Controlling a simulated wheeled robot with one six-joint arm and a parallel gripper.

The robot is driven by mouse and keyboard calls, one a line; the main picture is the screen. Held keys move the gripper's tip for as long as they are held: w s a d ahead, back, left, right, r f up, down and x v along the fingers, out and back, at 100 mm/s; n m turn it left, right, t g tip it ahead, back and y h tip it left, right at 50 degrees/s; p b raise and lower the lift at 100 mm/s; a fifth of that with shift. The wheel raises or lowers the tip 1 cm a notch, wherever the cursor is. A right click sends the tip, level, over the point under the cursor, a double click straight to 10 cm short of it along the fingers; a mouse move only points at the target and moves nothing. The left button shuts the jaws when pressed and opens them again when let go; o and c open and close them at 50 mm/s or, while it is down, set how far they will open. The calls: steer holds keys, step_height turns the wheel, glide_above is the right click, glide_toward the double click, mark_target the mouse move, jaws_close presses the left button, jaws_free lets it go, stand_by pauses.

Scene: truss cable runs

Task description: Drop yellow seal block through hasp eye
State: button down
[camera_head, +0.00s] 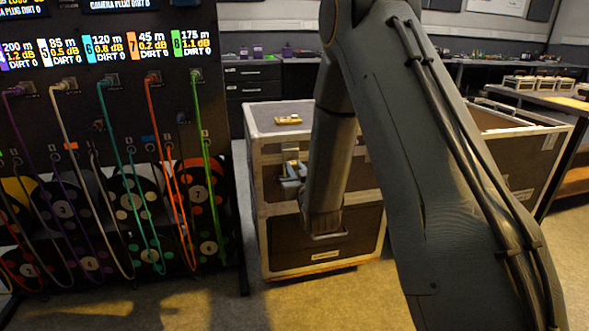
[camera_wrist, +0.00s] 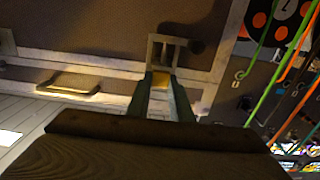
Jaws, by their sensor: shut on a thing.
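The yellow seal block (camera_wrist: 161,81) shows in the wrist view between the tips of my gripper (camera_wrist: 160,84), which is shut on it. Just beyond the fingertips is the pale metal hasp (camera_wrist: 153,50) on the dark case wall. The block lies close to the hasp's lower edge in the picture; I cannot tell whether they touch. In the head view a metal fitting (camera_head: 292,172), apparently the hasp, shows on the case front, left of my forearm. My fingers and the block cannot be made out there.
The dark case (camera_head: 264,231) has pale metal edges. A small yellowish item (camera_head: 289,119) lies on its top. A handle (camera_wrist: 67,84) shows left of my fingers in the wrist view. A panel of coloured cables (camera_head: 120,190) stands close on the left. An open case (camera_head: 500,122) stands right.

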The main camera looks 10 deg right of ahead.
stand_by(0.3)
steer(key=c, duration=1.5)
jaws_free()
step_height(320, 180, up, 9)
steer(key=p, duration=0.6)
